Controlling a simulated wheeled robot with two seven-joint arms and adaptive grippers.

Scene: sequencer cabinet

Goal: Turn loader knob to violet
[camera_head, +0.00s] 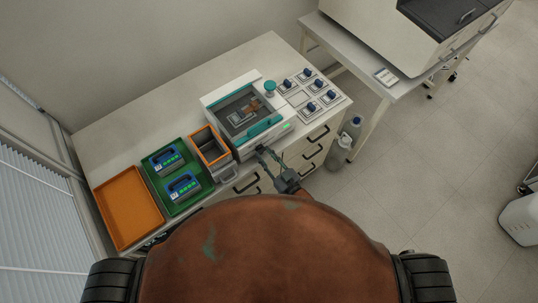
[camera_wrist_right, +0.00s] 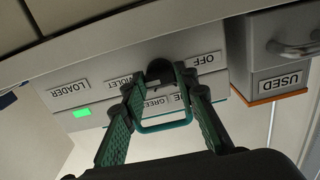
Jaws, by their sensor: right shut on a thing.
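The loader (camera_head: 218,101) is a white box with a teal-edged window on the bench. Its front panel shows upside down in the right wrist view, with labels LOADER (camera_wrist_right: 69,88), VIOLET (camera_wrist_right: 122,83), OFF (camera_wrist_right: 202,60) and a partly covered GREEN (camera_wrist_right: 160,101). The dark loader knob (camera_wrist_right: 158,70) sits amid these labels. My right gripper (camera_head: 263,153) is at the loader's front, its fingers shut on the knob in the wrist view. The fingers partly hide the knob, and I cannot tell where it points. My left gripper is not in view.
Left of the loader are an orange-rimmed bin (camera_head: 225,172) labelled USED in the wrist view, a green tray (camera_head: 151,191) with two blue cartridges and an orange tray (camera_head: 128,208). Several small blue knobs stand to its right. Drawer handles project below. A green light (camera_wrist_right: 82,112) is lit.

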